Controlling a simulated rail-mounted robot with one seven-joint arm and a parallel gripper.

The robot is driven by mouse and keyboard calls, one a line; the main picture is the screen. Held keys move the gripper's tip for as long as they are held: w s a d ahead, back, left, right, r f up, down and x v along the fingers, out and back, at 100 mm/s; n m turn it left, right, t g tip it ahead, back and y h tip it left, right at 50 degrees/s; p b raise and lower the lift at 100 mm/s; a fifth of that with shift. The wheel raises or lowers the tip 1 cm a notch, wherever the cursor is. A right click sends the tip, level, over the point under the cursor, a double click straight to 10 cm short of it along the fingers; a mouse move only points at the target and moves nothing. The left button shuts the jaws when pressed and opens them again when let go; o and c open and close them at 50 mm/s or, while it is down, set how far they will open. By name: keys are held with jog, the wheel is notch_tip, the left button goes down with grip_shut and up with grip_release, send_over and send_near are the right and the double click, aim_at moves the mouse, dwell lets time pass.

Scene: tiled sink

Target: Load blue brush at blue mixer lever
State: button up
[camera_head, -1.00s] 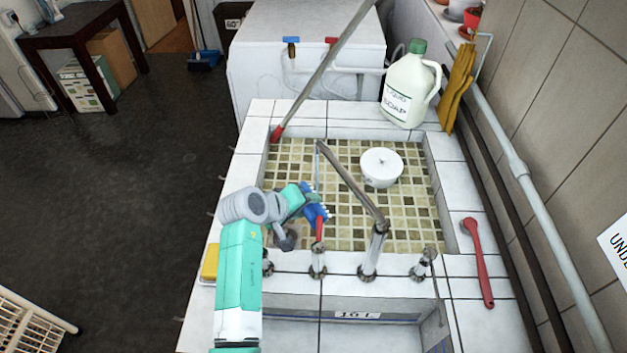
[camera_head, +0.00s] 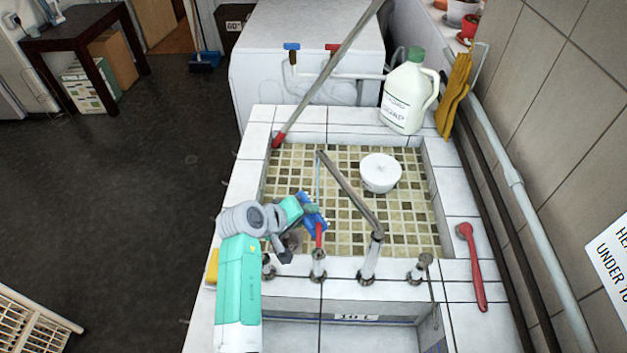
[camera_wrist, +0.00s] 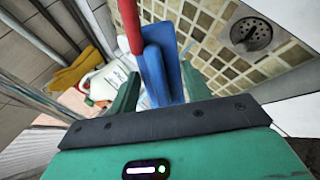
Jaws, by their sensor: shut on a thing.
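My gripper (camera_head: 308,208) is over the near left part of the tiled sink. In the wrist view, its green fingers (camera_wrist: 160,92) are around a flat blue piece (camera_wrist: 162,65). Part of the blue piece also shows in the head view (camera_head: 316,219). Whether it is a brush or a lever I cannot tell. A red lever-like part (camera_wrist: 129,24) lies against the blue piece in the wrist view. It stands above a tap base (camera_head: 318,268) in the head view, where its red part (camera_head: 319,236) shows. The gripper hides much of the contact.
A spout (camera_head: 352,195) reaches over the sink from a metal post. A soap jug (camera_head: 405,95) and yellow gloves (camera_head: 455,92) are behind, a red brush (camera_head: 472,266) on the right rim. The drain (camera_wrist: 252,36) shows in the wrist view.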

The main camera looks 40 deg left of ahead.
aim_at(317, 218)
jog(key=r+p, duration=0.1)
jog(key=s+d+r+p, duration=0.1)
jog(key=r+p, duration=0.1)
jog(key=shift+s+d+r+p, duration=0.1)
jog(key=shift+s+d+p, duration=0.15)
jog(key=shift+s+p, duration=0.15)
grip_shut()
jog(key=shift+s+d, duration=0.2)
jog(key=shift+d+f, duration=0.1)
jog(key=shift+f, duration=0.1)
